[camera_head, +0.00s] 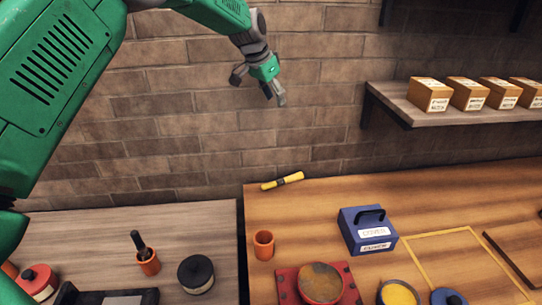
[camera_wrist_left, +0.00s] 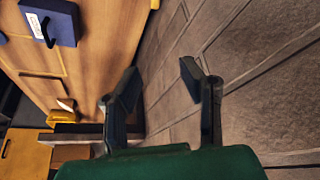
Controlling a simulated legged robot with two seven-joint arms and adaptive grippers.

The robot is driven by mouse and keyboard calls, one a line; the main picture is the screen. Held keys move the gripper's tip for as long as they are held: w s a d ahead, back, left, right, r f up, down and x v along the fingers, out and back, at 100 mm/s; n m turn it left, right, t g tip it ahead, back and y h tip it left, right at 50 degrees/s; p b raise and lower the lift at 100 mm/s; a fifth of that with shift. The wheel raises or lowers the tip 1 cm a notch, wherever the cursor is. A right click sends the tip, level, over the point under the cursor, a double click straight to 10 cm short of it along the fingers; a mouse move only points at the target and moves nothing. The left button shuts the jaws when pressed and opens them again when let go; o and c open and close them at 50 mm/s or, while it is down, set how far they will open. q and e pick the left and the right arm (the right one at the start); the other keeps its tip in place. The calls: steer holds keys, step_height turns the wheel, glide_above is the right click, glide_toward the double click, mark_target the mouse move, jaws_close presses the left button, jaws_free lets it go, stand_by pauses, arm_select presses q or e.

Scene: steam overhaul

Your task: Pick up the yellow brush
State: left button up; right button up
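The yellow brush (camera_head: 283,181) lies on the wooden tabletop near its back left corner, close to the brick wall. It has a yellow body with dark parts. My left gripper (camera_head: 274,94) is in the air in front of the wall, above the brush in the picture and apart from it. In the left wrist view its two fingers (camera_wrist_left: 155,88) are spread with nothing between them. My right gripper is in neither view.
A blue box with a handle (camera_head: 366,230), an orange cup (camera_head: 263,245) and a red plate (camera_head: 286,287) stand on the same table. A shelf (camera_head: 405,110) with several boxes is at the right. A gap separates the left table (camera_head: 100,228).

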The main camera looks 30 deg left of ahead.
arm_select(q)
steer(key=b, duration=2.2)
glide_above(281, 180)
steer(key=s+a, duration=0.2)
steer(key=s, duration=0.3)
step_height(281, 180, down, 23)
steer(key=shift+r, duration=0.2)
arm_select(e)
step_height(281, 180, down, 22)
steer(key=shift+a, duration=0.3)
arm_select(q)
steer(key=shift+d, duration=0.1)
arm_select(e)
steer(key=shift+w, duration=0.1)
arm_select(q)
steer(key=b+x, duration=0.1)
steer(key=x, duration=1.2)
steer(key=shift+w+d+f, duration=0.15)
steer(key=shift+f, duration=0.2)
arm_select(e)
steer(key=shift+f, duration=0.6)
arm_select(q)
jaws_close()
